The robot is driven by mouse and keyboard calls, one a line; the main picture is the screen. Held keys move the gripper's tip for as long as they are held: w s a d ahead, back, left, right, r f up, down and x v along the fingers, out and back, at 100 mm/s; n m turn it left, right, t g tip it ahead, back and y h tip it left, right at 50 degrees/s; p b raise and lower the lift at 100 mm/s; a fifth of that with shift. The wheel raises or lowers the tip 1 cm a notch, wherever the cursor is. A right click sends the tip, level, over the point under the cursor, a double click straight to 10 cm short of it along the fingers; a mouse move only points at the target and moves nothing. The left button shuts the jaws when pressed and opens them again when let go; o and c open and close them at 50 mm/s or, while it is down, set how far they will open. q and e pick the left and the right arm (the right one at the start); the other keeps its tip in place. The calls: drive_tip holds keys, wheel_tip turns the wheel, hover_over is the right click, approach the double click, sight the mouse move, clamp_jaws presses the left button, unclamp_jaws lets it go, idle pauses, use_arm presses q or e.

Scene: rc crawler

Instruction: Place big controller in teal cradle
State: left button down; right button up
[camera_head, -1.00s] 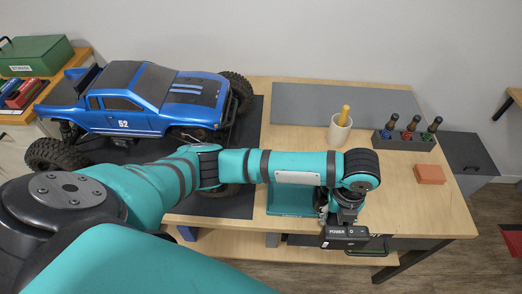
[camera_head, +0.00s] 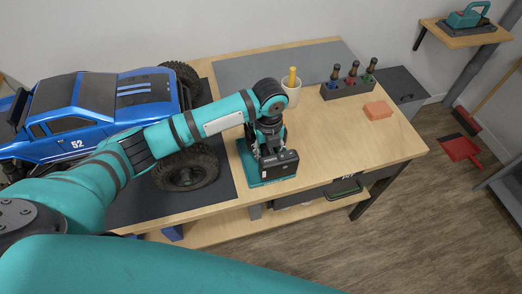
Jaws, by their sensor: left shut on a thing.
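The big controller (camera_head: 281,165) is a black box. My left gripper (camera_head: 270,149) points down and is shut on its upper part. The teal cradle (camera_head: 247,164) lies on the wooden table near its front edge, just right of the dark mat. The controller is over the cradle's front right part and hides much of it. I cannot tell whether the controller touches the cradle or hangs just above it. My right gripper is not in view.
A blue truck (camera_head: 85,105) stands on the dark mat (camera_head: 222,183) at left. A cup with a yellow handle (camera_head: 292,92), a rack of screwdrivers (camera_head: 347,89) and an orange block (camera_head: 378,110) are farther back. The table right of the cradle is clear.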

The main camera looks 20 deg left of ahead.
use_arm(q)
drive_tip(key=shift+w+a, duration=0.35)
drive_tip(key=shift+a, duration=0.25)
drive_tip(key=shift+w+a, duration=0.3)
drive_tip(key=shift+a, duration=0.25)
wheel_tip(320, 180, down, 3)
drive_tip(key=shift+s+r+p, duration=0.1)
drive_tip(key=shift+p, duration=0.4)
drive_tip(key=shift+f, duration=0.45)
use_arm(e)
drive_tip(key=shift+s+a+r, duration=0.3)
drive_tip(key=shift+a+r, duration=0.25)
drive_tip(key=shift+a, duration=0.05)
use_arm(q)
drive_tip(key=shift+d+f, duration=0.1)
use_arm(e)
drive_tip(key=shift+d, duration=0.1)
use_arm(q)
drive_tip(key=c, duration=0.8)
unclamp_jaws()
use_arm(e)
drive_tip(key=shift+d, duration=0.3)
